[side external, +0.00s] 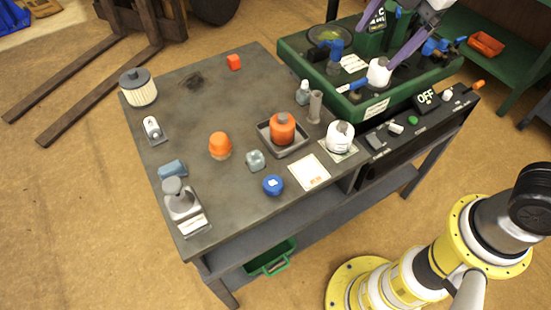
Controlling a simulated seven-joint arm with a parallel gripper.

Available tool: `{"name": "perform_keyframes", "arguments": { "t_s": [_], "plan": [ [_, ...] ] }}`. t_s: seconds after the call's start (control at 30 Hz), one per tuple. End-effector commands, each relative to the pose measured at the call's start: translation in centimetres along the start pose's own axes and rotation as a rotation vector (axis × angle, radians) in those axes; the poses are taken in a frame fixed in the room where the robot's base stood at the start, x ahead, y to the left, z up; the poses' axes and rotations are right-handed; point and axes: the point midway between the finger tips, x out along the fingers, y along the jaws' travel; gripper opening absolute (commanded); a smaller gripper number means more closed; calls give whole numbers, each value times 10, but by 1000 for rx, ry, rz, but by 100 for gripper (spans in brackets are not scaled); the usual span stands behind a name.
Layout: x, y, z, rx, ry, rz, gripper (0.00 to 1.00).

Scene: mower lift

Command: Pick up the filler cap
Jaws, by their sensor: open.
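A round blue cap (273,185) with a pale mark on top lies on the dark workbench (230,215), near its front edge. It looks like the filler cap, but its label is too small to read. It stands free, with nothing touching it. An orange domed piece (219,145) on a tan base stands farther left.
An orange container (282,130) sits in a square tray (262,140). A green-framed machine (290,50) fills the back right.

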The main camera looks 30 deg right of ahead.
Motion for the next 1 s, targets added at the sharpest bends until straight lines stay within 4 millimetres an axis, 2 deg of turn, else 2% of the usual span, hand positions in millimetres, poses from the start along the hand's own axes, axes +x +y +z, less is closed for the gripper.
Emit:
{"name": "perform_keyframes", "arguments": {
  "t_s": [0.03, 0.1, 0.23, 0.4, 0.5, 0.6, 0.77, 1.0],
  "plan": [
    [19, 11, -20, -111, 8, -41, 90],
    [42, 22, -47, -250, 21, -83, 90],
    [91, 28, -100, -469, 44, -168, 90],
    [151, 8, -158, -620, 55, -274, 90],
    [175, -11, -178, -670, 52, -325, 90],
    [188, -28, -188, -705, 48, -362, 90],
    [199, -36, -190, -716, 49, -367, 90],
    [241, -52, -185, -714, 48, -368, 90]
  ]
}}
